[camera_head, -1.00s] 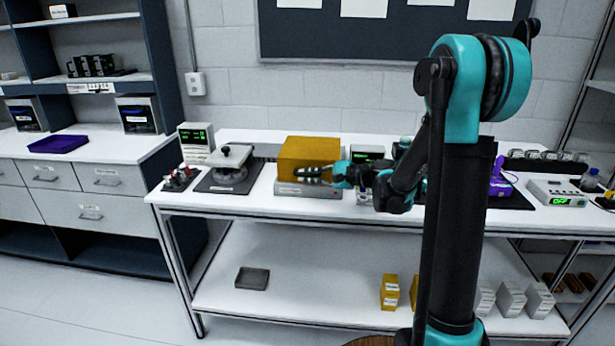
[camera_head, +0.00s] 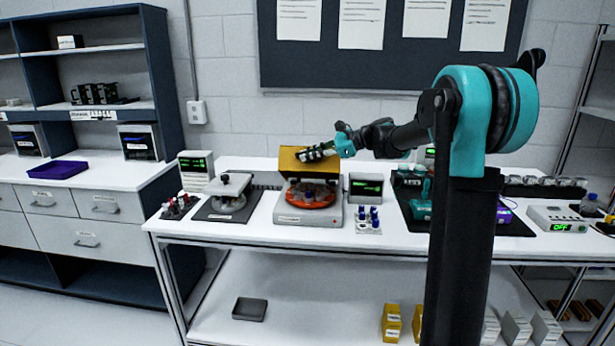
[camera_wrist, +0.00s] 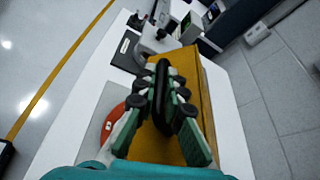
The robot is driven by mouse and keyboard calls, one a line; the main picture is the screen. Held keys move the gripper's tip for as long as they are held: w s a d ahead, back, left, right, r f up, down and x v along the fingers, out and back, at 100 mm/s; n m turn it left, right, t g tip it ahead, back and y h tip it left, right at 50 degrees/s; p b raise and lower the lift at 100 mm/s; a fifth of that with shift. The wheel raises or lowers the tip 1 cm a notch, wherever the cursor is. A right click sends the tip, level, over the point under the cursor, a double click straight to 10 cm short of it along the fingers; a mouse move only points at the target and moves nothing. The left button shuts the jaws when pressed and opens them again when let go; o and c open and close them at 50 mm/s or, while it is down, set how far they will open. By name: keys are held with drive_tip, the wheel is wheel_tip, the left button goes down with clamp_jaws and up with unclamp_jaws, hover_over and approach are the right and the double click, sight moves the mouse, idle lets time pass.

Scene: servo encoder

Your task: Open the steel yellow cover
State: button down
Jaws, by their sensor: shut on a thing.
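The steel yellow cover (camera_head: 291,167) stands raised and tilted up at the back of a grey device (camera_head: 308,217) on the white workbench. Below the cover, an orange disc (camera_head: 311,201) in the device is exposed. My gripper (camera_head: 309,154) is at the upper front of the cover. In the wrist view my gripper (camera_wrist: 162,98) has its fingers on both sides of a black handle bar (camera_wrist: 161,78) on the yellow cover (camera_wrist: 205,95). The fingers partly hide the handle. The orange disc also shows in the wrist view (camera_wrist: 113,124), left of the fingers.
A microscope-like stand (camera_head: 231,187) on a dark mat and a display box (camera_head: 196,166) are left of the device. A second display box (camera_head: 366,187) and a small rack of blue-capped vials (camera_head: 368,220) are close on its right.

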drive_tip(key=w+r+m, duration=0.1)
drive_tip(key=w+r, duration=0.1)
drive_tip(key=w, duration=0.1)
drive_tip(key=w+r+m+g, duration=0.1)
drive_tip(key=w+r, duration=0.1)
drive_tip(key=w, duration=0.1)
drive_tip(key=w+r+m+g, duration=0.1)
drive_tip(key=w, duration=0.2)
drive_tip(key=shift+w+d+r, duration=0.15)
drive_tip(key=shift+d+r, duration=0.05)
drive_tip(key=shift+r, duration=0.2)
drive_tip(key=shift+w+r+m+g, duration=0.15)
drive_tip(key=shift+w+r+m, duration=0.1)
drive_tip(key=shift+w, duration=0.2)
drive_tip(key=shift+w+r+m+g, duration=0.15)
drive_tip(key=shift+w+m, duration=0.1)
drive_tip(key=shift+w, duration=0.2)
drive_tip(key=c, duration=1.9)
unclamp_jaws()
drive_tip(key=shift+d, duration=0.1)
drive_tip(key=v, duration=1.2)
drive_tip(key=shift+w+f, duration=0.1)
drive_tip(key=shift+f, duration=0.05)
